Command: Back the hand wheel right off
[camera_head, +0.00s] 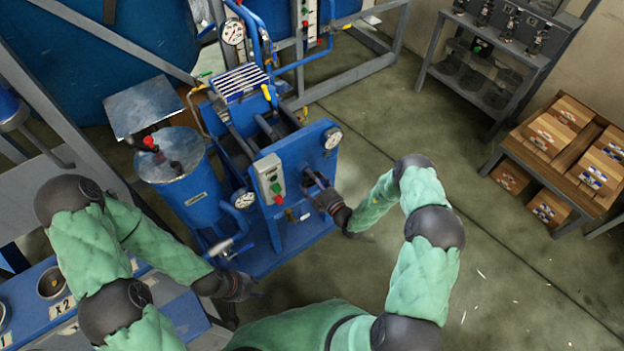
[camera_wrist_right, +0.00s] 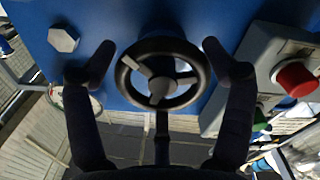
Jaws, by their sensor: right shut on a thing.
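The hand wheel (camera_wrist_right: 161,88), a black ring with grey spokes and hub, is on the front of the blue machine panel (camera_head: 310,150). In the right wrist view it lies between the two dark fingers of my right gripper (camera_wrist_right: 161,62), which is shut on its rim from both sides. In the head view the right gripper (camera_head: 322,196) reaches the panel from the right and largely hides the wheel. My left gripper (camera_head: 243,287) hangs low beside the machine's lower left corner, away from the wheel. Its fingers are too small and dark to tell their opening.
A grey control box (camera_head: 270,178) with red and green buttons sits close beside the wheel. A blue tank (camera_head: 185,180) stands to the left. The floor (camera_head: 470,240) to the right is clear up to the crates (camera_head: 560,150).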

